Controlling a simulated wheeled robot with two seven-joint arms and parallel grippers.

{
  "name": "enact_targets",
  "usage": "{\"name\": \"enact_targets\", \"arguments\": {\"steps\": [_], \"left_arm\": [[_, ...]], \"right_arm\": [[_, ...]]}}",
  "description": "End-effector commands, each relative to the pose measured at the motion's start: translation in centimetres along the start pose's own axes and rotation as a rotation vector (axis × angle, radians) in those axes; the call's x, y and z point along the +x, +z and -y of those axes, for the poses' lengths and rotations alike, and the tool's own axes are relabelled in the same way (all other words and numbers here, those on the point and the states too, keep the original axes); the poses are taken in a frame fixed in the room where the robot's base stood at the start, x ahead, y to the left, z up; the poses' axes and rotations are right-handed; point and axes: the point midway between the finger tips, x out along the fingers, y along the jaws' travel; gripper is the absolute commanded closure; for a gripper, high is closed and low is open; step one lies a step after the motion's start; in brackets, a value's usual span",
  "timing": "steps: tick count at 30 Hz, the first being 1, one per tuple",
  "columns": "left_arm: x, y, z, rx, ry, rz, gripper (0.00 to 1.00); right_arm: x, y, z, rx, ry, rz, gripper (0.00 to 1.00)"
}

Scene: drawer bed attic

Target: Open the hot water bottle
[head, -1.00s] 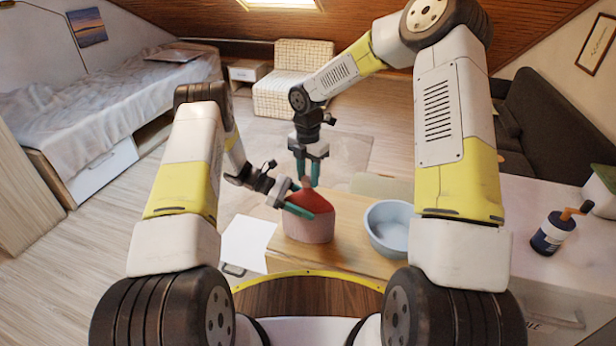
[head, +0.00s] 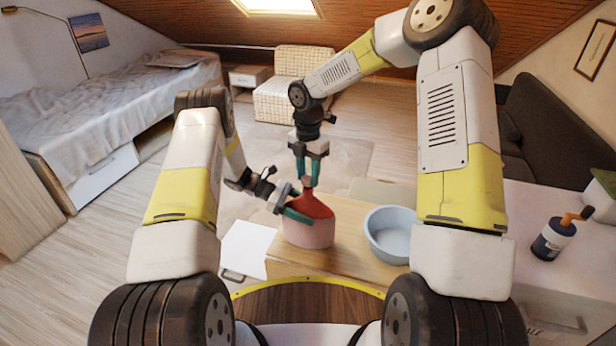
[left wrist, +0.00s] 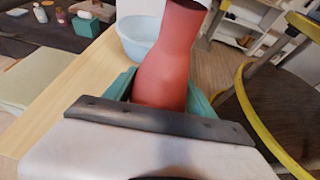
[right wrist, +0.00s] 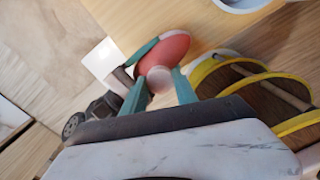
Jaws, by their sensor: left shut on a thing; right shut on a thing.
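The hot water bottle (head: 310,231) stands upright at the table's left end, with a red upper part and a pinkish lower front. My left gripper (head: 292,203) is shut on its body from the left. In the left wrist view its red body and narrower neck (left wrist: 168,62) rise between the teal fingers. My right gripper (head: 308,172) points down from above at the neck's top. In the right wrist view a pale pink round cap (right wrist: 159,79) sits between its fingertips, above the red body. A dark patch shows at the neck's top edge in the left wrist view; I cannot tell whether the neck is open.
A light blue basin (head: 388,236) stands right of the bottle on the wooden table (head: 345,262). A white sheet (head: 245,247) lies left of the table. A bed and a sofa flank the room.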

Motion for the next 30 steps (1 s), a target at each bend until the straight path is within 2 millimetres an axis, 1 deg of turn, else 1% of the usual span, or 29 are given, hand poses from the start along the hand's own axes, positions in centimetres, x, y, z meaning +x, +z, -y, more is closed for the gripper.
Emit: {"name": "enact_targets", "arguments": {"steps": [7,9,15,16,18,19,27,30], "left_arm": [[0.0,0.1,0.0,0.001,0.0,0.001,1.0],[0.0,0.1,0.0,0.001,0.0,0.001,1.0],[0.0,0.1,0.0,0.001,0.0,0.001,1.0],[0.0,0.1,0.0,0.001,0.0,0.001,0.3],[0.0,0.1,0.0,0.001,0.0,0.001,0.16],[0.0,0.0,0.0,0.001,0.0,0.001,0.11],[0.0,0.0,0.0,0.0,0.0,0.0,0.11],[-0.4,0.0,0.0,0.0,0.001,0.0,0.11]], "right_arm": [[-3.1,0.1,0.0,0.001,0.002,0.003,1.0],[-3.5,0.0,0.0,0.001,0.002,0.001,1.0],[-3.5,0.0,0.0,0.001,0.0,0.0,1.0],[-3.5,0.0,0.0,0.001,0.0,0.0,1.0],[-3.5,0.0,0.0,0.001,0.0,0.0,1.0],[-3.5,0.0,0.0,0.0,0.0,0.0,1.0],[-3.5,0.0,0.0,0.0,0.0,0.0,1.0],[-3.5,0.0,0.0,0.0,0.0,0.0,1.0]]}}
